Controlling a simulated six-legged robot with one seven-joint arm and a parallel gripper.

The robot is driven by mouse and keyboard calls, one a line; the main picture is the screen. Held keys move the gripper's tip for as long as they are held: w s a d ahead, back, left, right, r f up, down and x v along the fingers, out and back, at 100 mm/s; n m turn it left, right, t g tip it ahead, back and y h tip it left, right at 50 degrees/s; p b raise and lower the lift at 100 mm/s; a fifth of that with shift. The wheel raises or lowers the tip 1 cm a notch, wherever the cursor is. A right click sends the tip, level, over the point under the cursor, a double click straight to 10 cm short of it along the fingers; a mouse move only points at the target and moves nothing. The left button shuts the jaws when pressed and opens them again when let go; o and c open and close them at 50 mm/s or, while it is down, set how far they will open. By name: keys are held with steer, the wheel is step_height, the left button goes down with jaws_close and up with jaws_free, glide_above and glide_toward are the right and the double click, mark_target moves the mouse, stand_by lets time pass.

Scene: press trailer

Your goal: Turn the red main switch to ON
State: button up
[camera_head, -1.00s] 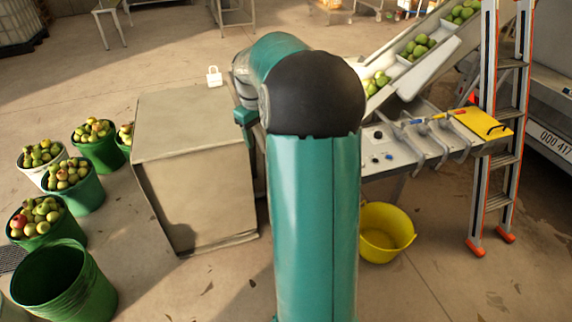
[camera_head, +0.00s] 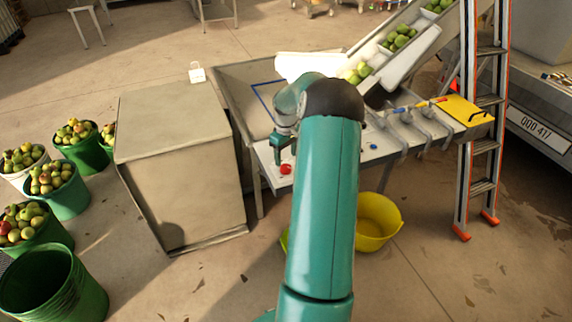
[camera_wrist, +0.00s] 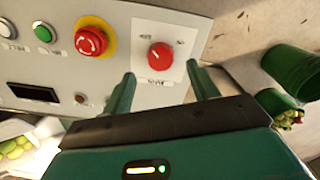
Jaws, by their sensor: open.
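The red main switch (camera_wrist: 160,56) is a round red knob on a white plate with small labels, in the wrist view. The labels and the knob's exact setting are too small to read surely. My gripper (camera_wrist: 160,72) is open, with one finger on each side of the plate's lower part. The knob lies between and just beyond the fingertips, with nothing gripped. In the head view the red knob (camera_head: 285,169) shows at the panel's left end, just below my gripper.
A red emergency stop (camera_wrist: 91,40) on a yellow ring and a green button (camera_wrist: 44,33) sit left of the switch. A grey cabinet (camera_head: 180,160) stands left of the panel; a yellow bucket (camera_head: 378,222) is below. A ladder (camera_head: 482,120) stands at right.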

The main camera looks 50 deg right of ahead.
mark_target(286, 167)
steer(key=shift+f, duration=2.4)
steer(key=c, duration=1)
